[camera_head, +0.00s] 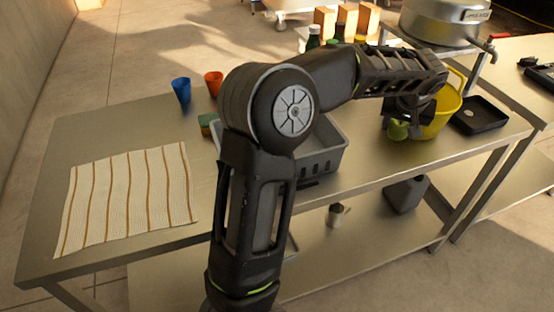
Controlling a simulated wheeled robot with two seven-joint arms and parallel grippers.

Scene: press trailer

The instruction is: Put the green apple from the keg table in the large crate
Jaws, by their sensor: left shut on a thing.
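My left arm rises from the bottom middle and bends right across the steel table (130,130). My left gripper (398,122) points down near the table's right part and is shut on the green apple (397,131). The apple's upper part is hidden by the gripper. It shows beside the yellow bowl (444,112), in front of its left side; I cannot tell whether they touch. A grey crate (326,163) stands left of the gripper, partly hidden behind my arm. I cannot tell what is inside it. My right gripper is not in view.
A black tray (480,115) lies right of the bowl. Blue (182,90) and orange cups (214,83), a sponge (207,123) and a striped cloth (128,198) are left. Bottles (313,40) and a metal keg (445,22) stand behind. A canister (405,194) is on the lower shelf.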

